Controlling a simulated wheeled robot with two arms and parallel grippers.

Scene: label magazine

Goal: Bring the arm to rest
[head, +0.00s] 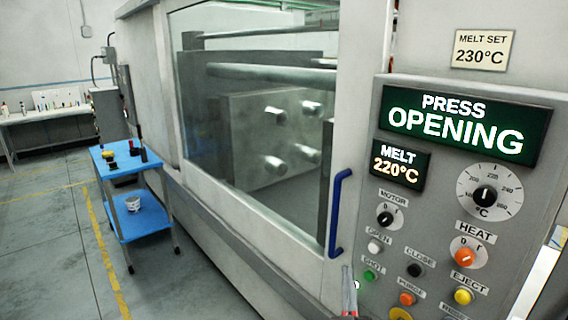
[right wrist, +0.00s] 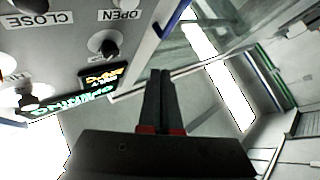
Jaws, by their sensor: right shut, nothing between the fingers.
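My right gripper (head: 348,285) is at the bottom of the head view, in front of the lower left edge of the machine's control panel (head: 400,205) and below the blue door handle (head: 340,212). In the right wrist view its two dark fingers (right wrist: 160,76) are together with nothing between them. A gap to the panel face cannot be judged for certain. The panel's upper display (head: 462,122) reads PRESS OPENING, and the lower display (head: 399,164) reads MELT 220°C. My left gripper is not in view.
A green button (head: 370,275) and a white button (head: 375,246) are close to the right gripper. The machine's window (head: 250,110) is left of the handle. A blue cart (head: 135,187) stands on the open floor at left, with a workbench (head: 45,117) behind.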

